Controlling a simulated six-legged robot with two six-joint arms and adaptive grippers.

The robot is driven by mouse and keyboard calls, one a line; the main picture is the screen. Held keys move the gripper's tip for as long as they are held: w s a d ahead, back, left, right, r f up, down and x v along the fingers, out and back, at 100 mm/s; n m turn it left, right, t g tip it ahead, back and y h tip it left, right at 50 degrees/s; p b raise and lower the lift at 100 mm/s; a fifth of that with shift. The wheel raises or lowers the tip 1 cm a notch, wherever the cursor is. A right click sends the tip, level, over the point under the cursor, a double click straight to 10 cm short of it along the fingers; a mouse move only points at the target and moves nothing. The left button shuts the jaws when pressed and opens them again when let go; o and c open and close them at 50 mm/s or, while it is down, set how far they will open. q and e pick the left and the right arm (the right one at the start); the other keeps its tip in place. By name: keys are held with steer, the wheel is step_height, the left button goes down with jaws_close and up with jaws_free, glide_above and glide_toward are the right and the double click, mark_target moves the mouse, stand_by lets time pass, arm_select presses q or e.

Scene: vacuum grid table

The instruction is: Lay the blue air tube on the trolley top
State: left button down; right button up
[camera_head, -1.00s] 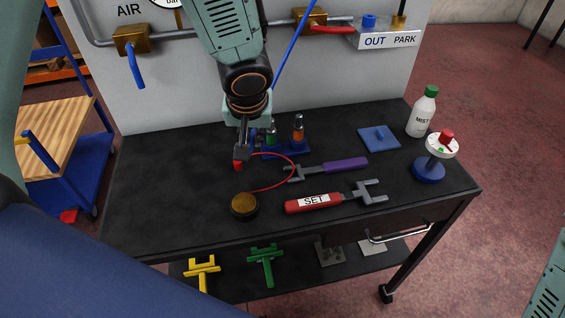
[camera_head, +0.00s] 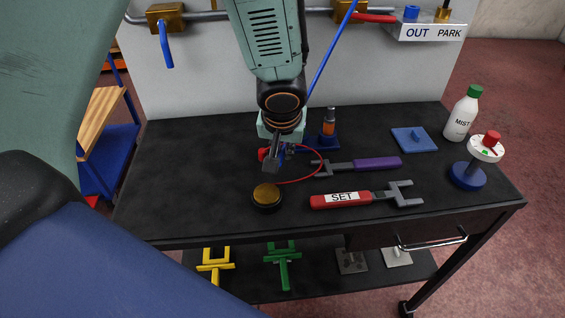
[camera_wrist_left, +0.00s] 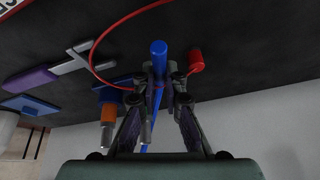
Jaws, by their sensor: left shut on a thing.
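The blue air tube (camera_head: 330,57) comes down from the upper right and passes behind my left arm in the head view. In the left wrist view its blue end (camera_wrist_left: 158,55) sits between the fingers and sticks out past them. My left gripper (camera_head: 273,160) is shut on the tube, low over the black trolley top (camera_head: 190,165); it also shows in the left wrist view (camera_wrist_left: 159,90). Whether the tube touches the top I cannot tell. My right gripper is out of view.
A red-capped thing (camera_head: 263,155) with a thin red loop is beside the fingers. A brass-topped puck (camera_head: 267,194) is in front. The left side is bare.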

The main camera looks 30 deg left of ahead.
mark_target(280, 170)
arm_select(q)
steer(key=shift+a+f+b, duration=0.2)
steer(key=shift+f+b, duration=0.55)
steer(key=shift+f, duration=0.5)
steer(key=shift+s+a+f, duration=0.1)
steer(key=shift+a+f, duration=0.2)
steer(key=shift+f, duration=0.05)
steer(key=shift+d+r, duration=0.15)
steer(key=shift+d, duration=0.25)
steer(key=shift+a+f+b, duration=0.2)
steer(key=shift+f+b, duration=0.05)
steer(key=shift+b, duration=0.15)
steer(key=c, duration=1.7)
jaws_free()
steer(key=shift+a, duration=0.15)
steer(key=shift+o, duration=1.4)
steer(key=shift+d, duration=0.2)
steer(key=shift+a, duration=0.1)
